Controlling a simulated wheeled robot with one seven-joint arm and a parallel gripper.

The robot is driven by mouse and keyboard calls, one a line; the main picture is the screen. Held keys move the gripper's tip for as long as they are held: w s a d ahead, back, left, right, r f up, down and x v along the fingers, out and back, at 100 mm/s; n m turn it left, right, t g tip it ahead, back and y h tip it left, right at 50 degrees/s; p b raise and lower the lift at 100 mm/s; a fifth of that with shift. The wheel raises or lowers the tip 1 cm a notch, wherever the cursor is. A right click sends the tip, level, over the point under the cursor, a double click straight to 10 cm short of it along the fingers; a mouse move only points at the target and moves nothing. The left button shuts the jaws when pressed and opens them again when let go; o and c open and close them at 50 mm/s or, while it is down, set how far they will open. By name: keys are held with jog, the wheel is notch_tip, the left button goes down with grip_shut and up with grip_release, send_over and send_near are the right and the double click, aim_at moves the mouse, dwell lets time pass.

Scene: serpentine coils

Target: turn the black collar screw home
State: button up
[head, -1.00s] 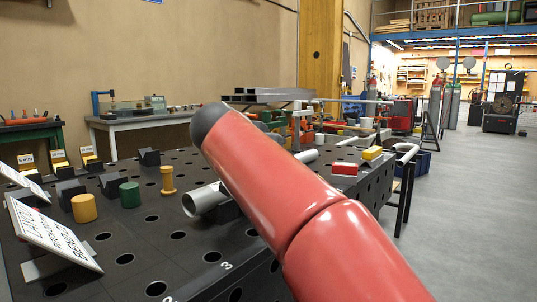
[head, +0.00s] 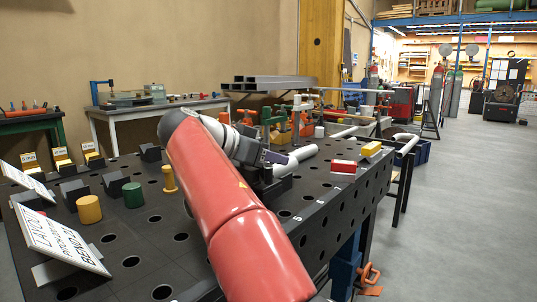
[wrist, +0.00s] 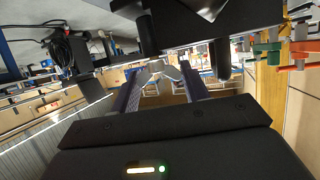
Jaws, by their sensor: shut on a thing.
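In the wrist view, a dark block (wrist: 245,18) with a V-shaped grey notch fills the top. Two black round posts stick out of it, one in the middle (wrist: 146,34) and one to the right (wrist: 220,58). My gripper (wrist: 160,68) has its fingertips shut at the free end of the middle post, which I take for the black collar screw. The exact contact is too small to make out. In the head view my gripper (head: 277,158) is low over the table beside a pale tube (head: 304,153); my arm hides the screw there.
The black perforated table (head: 330,205) carries yellow (head: 89,209) and green (head: 132,195) cylinders, a yellow spool (head: 169,180), dark V-blocks and tilted sign boards (head: 62,240) at left. Clamps (head: 272,118) stand behind.

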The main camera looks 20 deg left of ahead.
jog(key=shift+r, duration=0.15)
jog(key=o, duration=1)
